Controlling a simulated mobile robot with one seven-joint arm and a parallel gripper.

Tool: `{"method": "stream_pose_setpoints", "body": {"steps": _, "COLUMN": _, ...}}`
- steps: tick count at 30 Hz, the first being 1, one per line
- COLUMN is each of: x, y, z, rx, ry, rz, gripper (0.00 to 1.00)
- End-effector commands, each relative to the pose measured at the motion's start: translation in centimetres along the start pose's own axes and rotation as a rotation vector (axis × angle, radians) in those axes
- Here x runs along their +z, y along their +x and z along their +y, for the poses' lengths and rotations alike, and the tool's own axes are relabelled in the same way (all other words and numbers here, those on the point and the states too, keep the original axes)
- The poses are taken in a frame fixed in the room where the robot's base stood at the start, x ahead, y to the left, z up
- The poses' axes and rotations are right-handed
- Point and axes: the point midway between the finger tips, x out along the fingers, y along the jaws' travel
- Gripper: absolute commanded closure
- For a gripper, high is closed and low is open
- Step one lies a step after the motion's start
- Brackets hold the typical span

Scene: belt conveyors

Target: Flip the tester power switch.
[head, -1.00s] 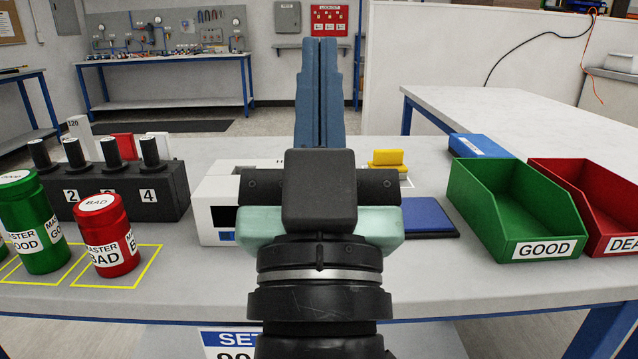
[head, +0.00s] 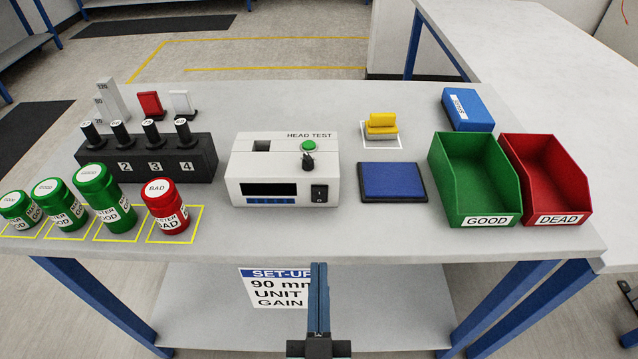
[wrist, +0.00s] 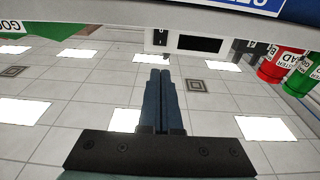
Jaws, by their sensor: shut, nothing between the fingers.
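The white tester (head: 350,180), labelled HEAD TEST, stands on the table with its front towards me. Its black rocker power switch (head: 319,194) is at the right of the front face, beside a dark display (head: 268,189). A green button (head: 308,146) and a black knob (head: 308,162) are on top. My gripper (head: 318,266) is in front of the table's front edge, nearer to me than the switch and apart from it. Its fingers are together and empty. The wrist view shows the gripper (wrist: 160,72), with the switch (wrist: 160,37) and display (wrist: 200,43) upside down beyond it.
A black block with numbered posts (head: 150,158) and green and red jars (head: 166,205) stand left. A blue pad (head: 392,182), a yellow piece (head: 381,122), a green GOOD bin (head: 441,180) and a red DEAD bin (head: 562,180) stand right. Table between tester and front edge is clear.

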Motion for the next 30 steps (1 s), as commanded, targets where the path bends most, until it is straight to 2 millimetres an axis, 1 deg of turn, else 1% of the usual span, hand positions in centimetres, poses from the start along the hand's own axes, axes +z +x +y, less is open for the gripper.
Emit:
{"method": "stream_pose_setpoints", "body": {"steps": 2, "x": 0.2, "y": -0.7, "z": 0.0, "rx": 0.0, "ry": 0.0, "rz": -0.015, "gripper": 1.0}}
{"method": "stream_pose_setpoints", "body": {"steps": 5, "x": 0.5, "y": -1.0, "z": 0.0, "rx": 0.0, "ry": 0.0, "rz": -0.02, "gripper": 1.0}}
{"method": "stream_pose_setpoints", "body": {"steps": 14, "x": 0.6, "y": -1.0, "z": 0.0, "rx": 0.0, "ry": 0.0, "rz": -0.019, "gripper": 1.0}}
{"method": "stream_pose_setpoints", "body": {"steps": 17, "x": 0.5, "y": -0.6, "z": 0.0, "rx": 0.0, "ry": 0.0, "rz": -0.018, "gripper": 1.0}}
{"method": "stream_pose_setpoints", "body": {"steps": 20, "x": 0.4, "y": 0.4, "z": 0.0, "rx": 0.0, "ry": 0.0, "rz": -0.015, "gripper": 1.0}}
{"method": "stream_pose_setpoints", "body": {"steps": 23, "x": 0.4, "y": 1.9, "z": 0.0, "rx": 0.0, "ry": 0.0, "rz": -0.015, "gripper": 1.0}}
{"method": "stream_pose_setpoints", "body": {"steps": 30, "x": 0.5, "y": 6.3, "z": 0.0, "rx": 0.0, "ry": 0.0, "rz": -0.015, "gripper": 1.0}}
